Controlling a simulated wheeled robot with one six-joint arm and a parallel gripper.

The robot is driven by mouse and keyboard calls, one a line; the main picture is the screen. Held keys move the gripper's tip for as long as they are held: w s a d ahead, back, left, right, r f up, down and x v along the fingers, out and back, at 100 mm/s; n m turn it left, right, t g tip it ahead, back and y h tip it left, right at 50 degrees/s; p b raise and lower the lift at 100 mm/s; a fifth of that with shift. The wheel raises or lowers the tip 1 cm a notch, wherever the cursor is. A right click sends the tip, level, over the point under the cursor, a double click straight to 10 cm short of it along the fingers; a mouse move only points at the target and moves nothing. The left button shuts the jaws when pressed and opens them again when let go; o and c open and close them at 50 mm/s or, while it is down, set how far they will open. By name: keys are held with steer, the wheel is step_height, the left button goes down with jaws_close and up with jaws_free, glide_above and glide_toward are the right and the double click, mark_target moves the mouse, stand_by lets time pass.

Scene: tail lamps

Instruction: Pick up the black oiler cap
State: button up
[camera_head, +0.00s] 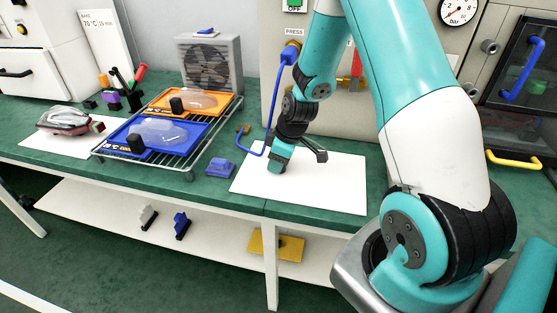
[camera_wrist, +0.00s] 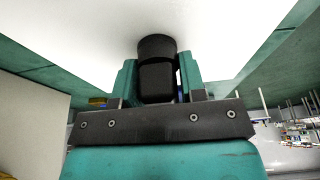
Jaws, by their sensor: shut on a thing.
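The black oiler cap (camera_wrist: 156,50) shows in the wrist view as a dark, round-topped piece between the two teal fingers. My gripper (camera_wrist: 158,80) is shut on it, with a finger on each side. In the head view my gripper (camera_head: 278,164) points down at the left part of the white sheet (camera_head: 335,185) on the green bench. The cap cannot be made out there, and I cannot tell whether it touches the sheet.
A wire rack (camera_head: 205,142) with a blue tray (camera_head: 130,130) and an orange tray (camera_head: 205,103) stands to the left. A blue block (camera_head: 221,168) lies between rack and sheet. A blue hose (camera_head: 262,110) hangs close behind my gripper. The sheet's right part is clear.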

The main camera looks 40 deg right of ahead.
steer(key=shift+r, duration=0.15)
step_height(320, 180, up, 20)
stand_by(0.3)
stand_by(0.4)
steer(key=shift+o, duration=1.1)
steer(key=shift+c, duration=1.3)
